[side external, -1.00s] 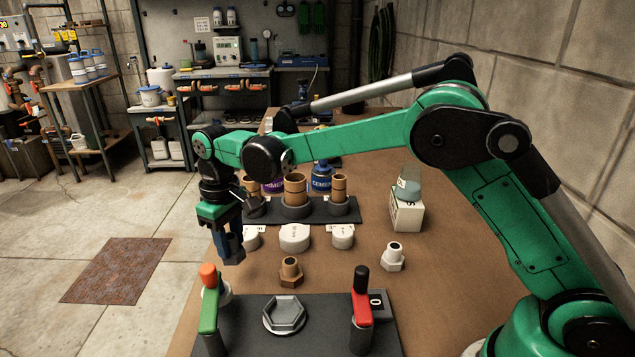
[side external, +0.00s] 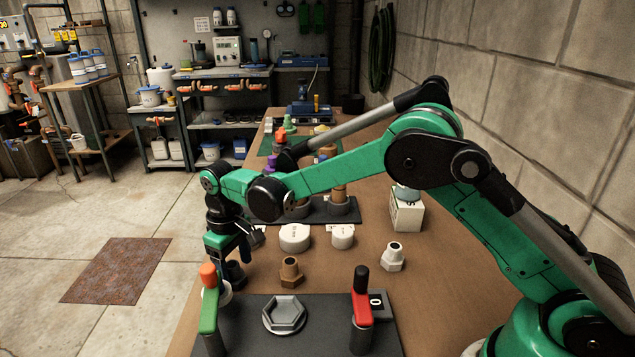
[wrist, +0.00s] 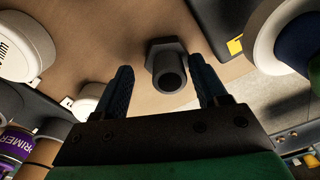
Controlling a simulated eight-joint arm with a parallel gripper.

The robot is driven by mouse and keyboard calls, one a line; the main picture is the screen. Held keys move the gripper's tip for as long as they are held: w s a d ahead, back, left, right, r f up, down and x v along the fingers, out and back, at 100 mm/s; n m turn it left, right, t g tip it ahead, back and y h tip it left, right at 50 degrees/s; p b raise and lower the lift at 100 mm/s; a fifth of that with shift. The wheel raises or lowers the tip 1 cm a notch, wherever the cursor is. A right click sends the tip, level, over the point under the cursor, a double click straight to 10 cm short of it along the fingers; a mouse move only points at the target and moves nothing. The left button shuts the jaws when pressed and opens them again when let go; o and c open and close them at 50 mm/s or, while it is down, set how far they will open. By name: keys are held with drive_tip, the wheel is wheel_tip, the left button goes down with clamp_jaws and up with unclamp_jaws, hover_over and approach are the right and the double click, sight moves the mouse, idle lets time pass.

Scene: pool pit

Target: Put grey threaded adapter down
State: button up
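The dark grey threaded adapter (side external: 235,273) stands upright on the brown bench, left of a brown adapter (side external: 290,271) and behind the green-handled valve (side external: 209,311). In the wrist view the adapter (wrist: 167,66) shows its hex base and open round end. My gripper (side external: 234,252) is just above it in the side view. In the wrist view my gripper (wrist: 165,80) has its two dark blue fingers apart, one on each side of the adapter. A gap shows between each finger and the adapter. The gripper holds nothing.
A white adapter (side external: 393,258) stands to the right. White caps (side external: 294,238) and a dark stand (side external: 315,217) with brown pipes are behind. A black panel (side external: 325,340) with a grey hex recess (side external: 284,314) and a red-handled valve (side external: 362,296) is in front.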

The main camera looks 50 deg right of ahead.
sight(234, 262)
wheel_tip(234, 262, up, 12)
drive_tip(key=s+d+r+m+t, duration=0.2)
drive_tip(key=s+d+r+t, duration=0.1)
drive_tip(key=s+d+r, duration=0.4)
drive_tip(key=s+d+f+m+t, duration=0.1)
drive_tip(key=s+d+f+t, duration=0.2)
drive_tip(key=s+f, duration=0.4)
drive_tip(key=shift+s+m+t, duration=0.3)
drive_tip(key=shift+s+t, duration=0.3)
drive_tip(key=shift+s, duration=0.7)
